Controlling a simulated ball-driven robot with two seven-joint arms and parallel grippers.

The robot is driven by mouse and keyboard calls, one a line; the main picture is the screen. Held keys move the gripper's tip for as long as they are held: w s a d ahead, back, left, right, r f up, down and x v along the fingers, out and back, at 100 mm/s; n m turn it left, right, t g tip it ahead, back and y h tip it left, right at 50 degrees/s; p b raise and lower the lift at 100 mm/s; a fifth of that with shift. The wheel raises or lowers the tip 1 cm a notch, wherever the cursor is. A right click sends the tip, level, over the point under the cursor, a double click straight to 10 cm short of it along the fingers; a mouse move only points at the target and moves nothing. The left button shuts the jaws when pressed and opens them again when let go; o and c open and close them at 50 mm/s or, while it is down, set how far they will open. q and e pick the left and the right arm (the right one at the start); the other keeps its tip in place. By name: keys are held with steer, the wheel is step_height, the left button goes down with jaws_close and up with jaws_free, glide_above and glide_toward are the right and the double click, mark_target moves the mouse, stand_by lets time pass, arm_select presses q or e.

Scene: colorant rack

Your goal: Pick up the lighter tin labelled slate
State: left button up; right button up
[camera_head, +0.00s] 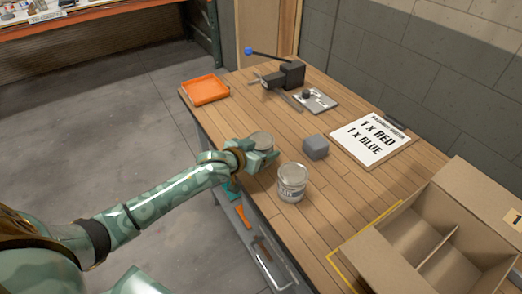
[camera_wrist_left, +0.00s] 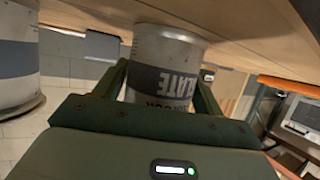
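The tin labelled slate (camera_head: 263,139) stands near the table's left edge in the head view, partly hidden by my left gripper (camera_head: 258,154). In the left wrist view, this pale tin (camera_wrist_left: 160,68) appears upside down, with "SLATE" on a dark band. The fingers of my left gripper (camera_wrist_left: 160,95) are on either side of it, with little or no gap; I cannot tell if they press on it. A second tin (camera_head: 291,183), pale with a grey band, stands close by on the right; it also shows in the left wrist view (camera_wrist_left: 15,65). My right gripper is not in view.
A grey block (camera_head: 316,147) and a sign reading 1 x red, 1 x blue (camera_head: 372,135) lie beyond the tins. A divided cardboard box (camera_head: 400,243) stands at right. An orange tray (camera_head: 205,90) and a dark lever device (camera_head: 283,76) are at the back.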

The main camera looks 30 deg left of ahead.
mark_target(262, 139)
arm_select(q)
steer(key=c, duration=0.5)
steer(key=shift+r, duration=0.1)
steer(key=shift+r, duration=0.3)
step_height(262, 139, up, 3)
steer(key=shift+f+p, duration=0.15)
steer(key=shift+p, duration=0.85)
steer(key=s+d+r+p, duration=0.3)
steer(key=s+r+p, duration=0.2)
steer(key=s+r, duration=0.4)
steer(key=s, duration=0.4)
steer(key=shift+s+d+r+p, duration=0.2)
steer(key=shift+s+r+p, duration=0.1)
steer(key=shift+p, duration=0.1)
